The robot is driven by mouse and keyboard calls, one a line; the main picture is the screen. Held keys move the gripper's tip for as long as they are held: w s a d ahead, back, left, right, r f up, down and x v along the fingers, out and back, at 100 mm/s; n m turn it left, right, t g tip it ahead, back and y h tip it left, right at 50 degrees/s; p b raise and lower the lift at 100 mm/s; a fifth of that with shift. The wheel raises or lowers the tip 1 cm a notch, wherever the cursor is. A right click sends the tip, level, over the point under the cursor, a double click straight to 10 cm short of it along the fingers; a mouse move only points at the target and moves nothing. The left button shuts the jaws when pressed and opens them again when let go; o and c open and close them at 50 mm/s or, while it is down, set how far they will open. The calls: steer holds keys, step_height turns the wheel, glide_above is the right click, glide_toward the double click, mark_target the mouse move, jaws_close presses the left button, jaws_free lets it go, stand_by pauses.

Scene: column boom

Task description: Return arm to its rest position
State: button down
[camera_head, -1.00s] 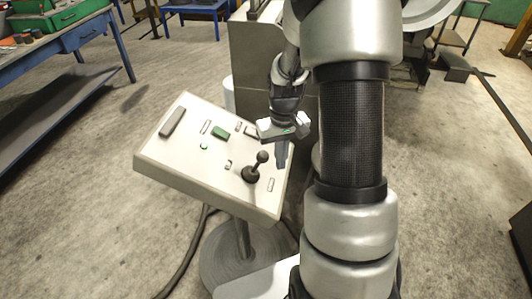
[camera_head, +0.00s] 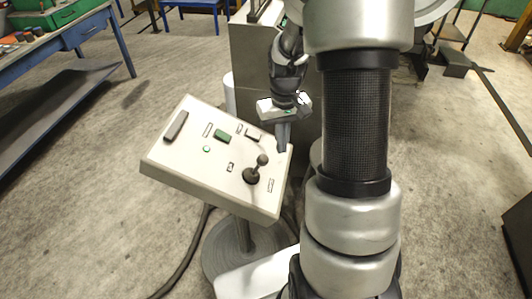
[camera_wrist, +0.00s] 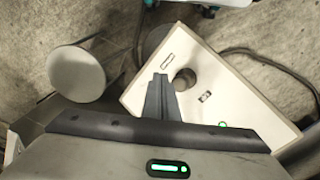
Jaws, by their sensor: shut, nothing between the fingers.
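My gripper (camera_head: 283,136) is shut and empty, with its fingers pointing down over the right edge of a tilted white control panel (camera_head: 198,164). It also shows in the wrist view (camera_wrist: 160,88), its fingers together in front of the panel. My arm hides part of the room on the right.
The panel stands on a post with a round base (camera_head: 222,255), with a dark cable (camera_head: 185,255) on the floor. A grey cabinet (camera_head: 250,65) stands behind my gripper. A blue workbench (camera_head: 85,35) is at the upper left. The floor left of the panel is clear.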

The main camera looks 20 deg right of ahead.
stand_by(0.3)
steer(key=s+a+r+t, duration=0.1)
steer(key=s+a+r, duration=0.2)
steer(key=r, duration=0.5)
steer(key=s+a+r+t, duration=0.2)
steer(key=s+a+r, duration=0.15)
steer(key=r, duration=0.35)
steer(key=s+a+r+t, duration=0.2)
steer(key=s+a+r, duration=0.3)
steer(key=s, duration=0.5)
steer(key=shift+s+a+r+n+t, duration=0.2)
steer(key=shift+a+r+n+t, duration=0.15)
steer(key=shift+r, duration=0.6)
